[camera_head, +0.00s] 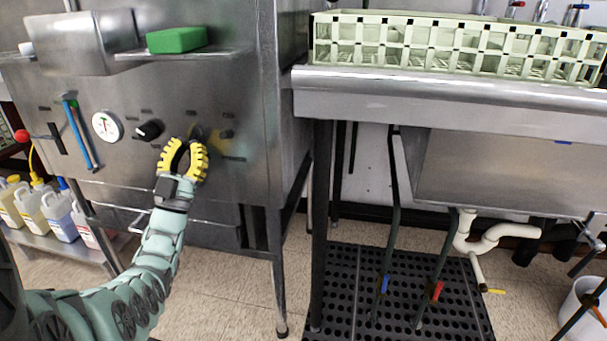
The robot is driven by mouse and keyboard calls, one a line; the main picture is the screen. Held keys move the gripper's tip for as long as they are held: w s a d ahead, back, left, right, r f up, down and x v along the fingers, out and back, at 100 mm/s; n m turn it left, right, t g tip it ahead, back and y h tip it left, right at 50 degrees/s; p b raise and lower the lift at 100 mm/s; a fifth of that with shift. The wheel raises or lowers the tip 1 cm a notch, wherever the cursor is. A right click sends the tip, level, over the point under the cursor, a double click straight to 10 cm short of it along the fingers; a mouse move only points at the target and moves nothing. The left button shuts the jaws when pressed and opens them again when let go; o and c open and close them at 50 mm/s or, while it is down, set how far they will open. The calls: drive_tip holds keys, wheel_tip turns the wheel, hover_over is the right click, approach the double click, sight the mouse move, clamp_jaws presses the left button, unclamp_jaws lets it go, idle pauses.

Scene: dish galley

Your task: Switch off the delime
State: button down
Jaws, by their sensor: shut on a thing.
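The steel machine's front panel (235,170) has a round gauge (106,126), a black knob (149,129) and two small controls to its right. My gripper (187,143), with yellow ribbed fingers, is at the panel just below the small dark switch. Its fingertips close around the lower part of that switch and partly hide it. The switch's exact position is not clear.
A green sponge (177,40) lies on a ledge above the panel. A blue-handled tool (80,133) hangs at the left. Jugs (60,217) stand on a low shelf. A dish rack (455,45) sits on the steel counter (440,92) at right.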

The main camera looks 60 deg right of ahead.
drive_tip(key=shift+r, duration=0.15)
drive_tip(key=c, duration=1)
unclamp_jaws()
drive_tip(key=shift+f, duration=0.2)
drive_tip(key=v, duration=0.7)
drive_tip(key=shift+a, duration=0.15)
